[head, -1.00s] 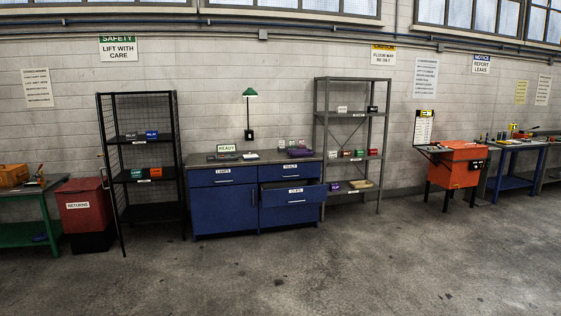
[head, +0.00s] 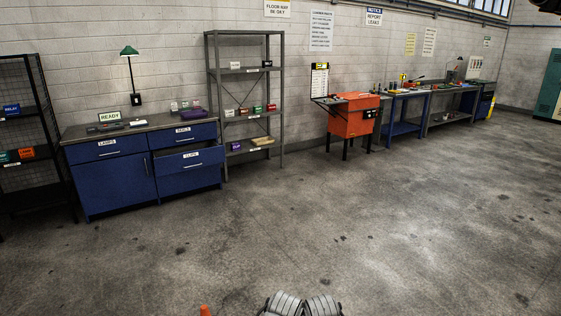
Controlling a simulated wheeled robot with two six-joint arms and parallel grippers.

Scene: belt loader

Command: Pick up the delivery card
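I cannot make out a delivery card anywhere; at this distance any small card is too small to tell. Small items lie on the blue cabinet (head: 115,180), beside a READY sign (head: 109,116). An orange stand (head: 353,118) with an upright white list board (head: 319,81) is against the back wall. Neither of my grippers can be made out in the head view.
A black wire shelf (head: 35,180) is at the left. A grey shelf (head: 282,100) holds small boxes. A drawer (head: 188,166) of the cabinet stands open. Blue workbenches (head: 401,130) are farther right. Grey ribbed shapes (head: 283,303) show at the bottom edge. The middle floor is clear.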

